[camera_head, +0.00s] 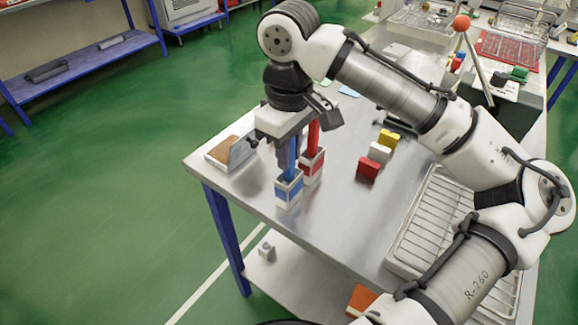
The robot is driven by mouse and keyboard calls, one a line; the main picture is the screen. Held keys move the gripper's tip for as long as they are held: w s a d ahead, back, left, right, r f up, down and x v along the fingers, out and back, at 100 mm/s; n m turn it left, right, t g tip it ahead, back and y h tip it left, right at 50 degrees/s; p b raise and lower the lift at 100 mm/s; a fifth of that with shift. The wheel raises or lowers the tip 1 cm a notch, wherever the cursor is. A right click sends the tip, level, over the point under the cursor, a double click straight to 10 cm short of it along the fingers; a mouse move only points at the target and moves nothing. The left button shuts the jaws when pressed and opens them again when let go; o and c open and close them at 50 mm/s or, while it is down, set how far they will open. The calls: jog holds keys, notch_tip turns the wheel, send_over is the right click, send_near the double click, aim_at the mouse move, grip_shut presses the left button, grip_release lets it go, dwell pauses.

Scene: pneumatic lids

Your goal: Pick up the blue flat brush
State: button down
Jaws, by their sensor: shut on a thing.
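The blue flat brush (292,160) stands upright, with its long blue handle up. Its lower end is hidden in a small white and blue holder (289,188) near the left side of the metal table. My gripper (287,143) is above the holder, pointing down, and shut on the upper part of the blue handle. The gripper hides the handle's top. The fingertips are small and partly hidden in this view.
A red handle (313,137) stands in a red and white holder (311,164) close behind the blue one. Red, white and yellow blocks (380,152) lie to the right. A wire rack (432,220) is nearer. A brown-topped box (230,152) sits at the left edge.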

jog(key=shift+r, duration=0.1)
notch_tip(320, 180, up, 20)
jog(key=p, duration=0.1)
dwell(0.5)
jog(key=shift+a, duration=0.15)
dwell(0.6)
